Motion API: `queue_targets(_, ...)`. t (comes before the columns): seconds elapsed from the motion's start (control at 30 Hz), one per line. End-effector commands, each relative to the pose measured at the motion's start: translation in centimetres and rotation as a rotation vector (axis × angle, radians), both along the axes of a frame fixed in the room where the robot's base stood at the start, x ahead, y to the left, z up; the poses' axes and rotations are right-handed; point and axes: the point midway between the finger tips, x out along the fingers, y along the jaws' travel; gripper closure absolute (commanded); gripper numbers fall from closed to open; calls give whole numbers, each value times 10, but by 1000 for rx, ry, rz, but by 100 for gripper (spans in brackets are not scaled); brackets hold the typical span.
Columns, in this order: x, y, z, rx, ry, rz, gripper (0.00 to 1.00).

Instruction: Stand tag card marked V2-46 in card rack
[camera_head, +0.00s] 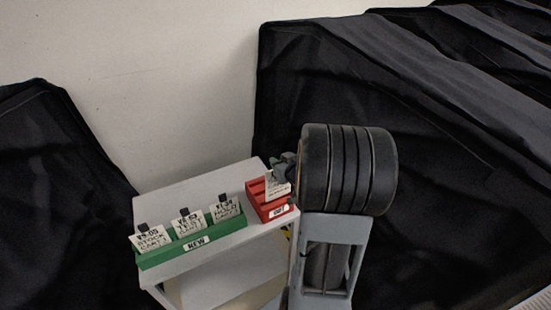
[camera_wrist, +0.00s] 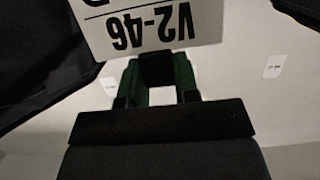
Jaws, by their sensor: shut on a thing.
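The tag card marked V2-46 (camera_wrist: 152,25) shows upside down at the top of the wrist view. My gripper (camera_wrist: 158,70) is shut on the card's black tab, between two green-looking fingers. In the head view my gripper (camera_head: 284,165) is over the right end of the cart, and the white card (camera_head: 276,185) hangs below it at the red rack (camera_head: 272,213). I cannot tell whether the card is in a slot or just above or behind one. The red rack has several slots and a white front label. My arm hides part of its right side.
A green rack (camera_head: 160,258) labelled NEW stands left on the white cart (camera_head: 200,195), holding three upright white cards with black tabs. The cart top behind the racks is clear. Black-covered carts (camera_head: 60,190) stand on both sides, with a pale wall (camera_head: 130,70) behind.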

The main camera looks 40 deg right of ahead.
Motion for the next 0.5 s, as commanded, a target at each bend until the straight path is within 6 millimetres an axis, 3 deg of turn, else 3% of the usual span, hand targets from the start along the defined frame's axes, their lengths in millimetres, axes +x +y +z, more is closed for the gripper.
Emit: queue_targets(0.5, 27, -11, -17, -1, -2, -13, 100)
